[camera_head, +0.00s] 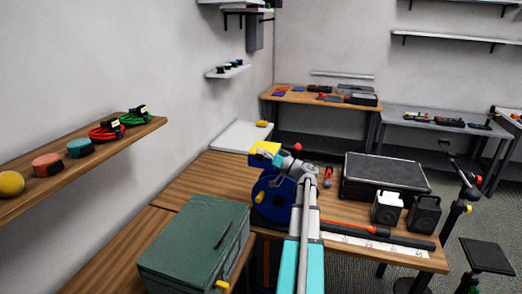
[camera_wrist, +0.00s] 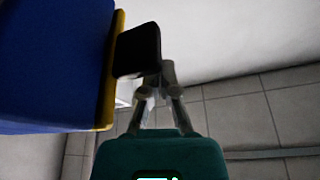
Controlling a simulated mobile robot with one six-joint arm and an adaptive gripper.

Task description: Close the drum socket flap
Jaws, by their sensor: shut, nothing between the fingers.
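The blue cable drum (camera_head: 268,200) stands on the wooden bench, beyond the green case. A yellow piece (camera_head: 263,147) shows at its top; I cannot tell for sure whether it is the flap. My gripper (camera_head: 272,156) is at the drum's top, partly lost against it. In the wrist view, a large blue body (camera_wrist: 55,60) with a yellow edge (camera_wrist: 115,75) fills the left. A black rounded block (camera_wrist: 138,50) sits beside that edge, at the fingertips. My gripper (camera_wrist: 157,80) is shut and empty there. Contact with the block is unclear, and the socket is not clearly visible.
A green case (camera_head: 195,245) stands front left of the drum. A black case (camera_head: 385,177), two small canisters (camera_head: 387,207) and a red-black bar (camera_head: 375,231) lie to the right. A wall shelf (camera_head: 75,160) with cables is at left.

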